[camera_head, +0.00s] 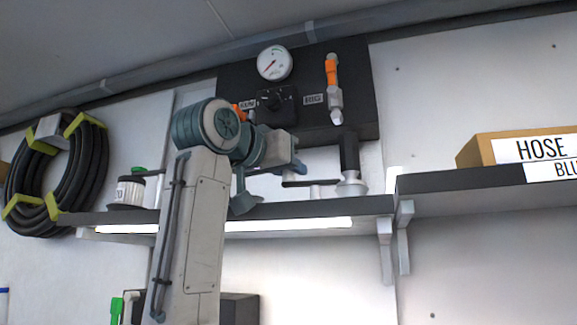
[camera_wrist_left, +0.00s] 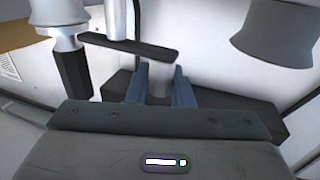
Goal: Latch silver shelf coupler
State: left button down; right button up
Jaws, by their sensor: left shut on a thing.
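The silver coupler (camera_head: 351,186) stands on the shelf below the black pipe (camera_head: 349,150). A dark flat lever (camera_head: 297,184) sits beside it on the left. In the left wrist view the lever (camera_wrist_left: 130,47) crosses the upper part, beside a silver fitting (camera_wrist_left: 58,12) and black pipe (camera_wrist_left: 75,75). My left gripper (camera_head: 298,168) is at the lever's left end. In the left wrist view its blue fingers (camera_wrist_left: 158,88) are shut on a short grey handle (camera_wrist_left: 159,76) at the lever's end. My right gripper is not in view.
A black panel (camera_head: 355,90) with a gauge (camera_head: 274,63) and an orange-handled valve (camera_head: 331,72) is above. A coiled hose (camera_head: 90,165) hangs at left. A labelled box (camera_head: 485,152) is on the right shelf (camera_head: 440,183).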

pick_arm(q)
jog(key=c, duration=1.3)
grip_release()
jog(key=shift+s+a, duration=0.1)
jog(key=b+v, duration=0.3)
jog(key=v, duration=0.6)
jog(key=shift+s+a+f, duration=0.15)
jog(key=shift+s+a, duration=0.1)
jog(key=shift+s, duration=0.05)
jog(key=shift+s+a, duration=0.2)
jog(key=shift+s, duration=0.15)
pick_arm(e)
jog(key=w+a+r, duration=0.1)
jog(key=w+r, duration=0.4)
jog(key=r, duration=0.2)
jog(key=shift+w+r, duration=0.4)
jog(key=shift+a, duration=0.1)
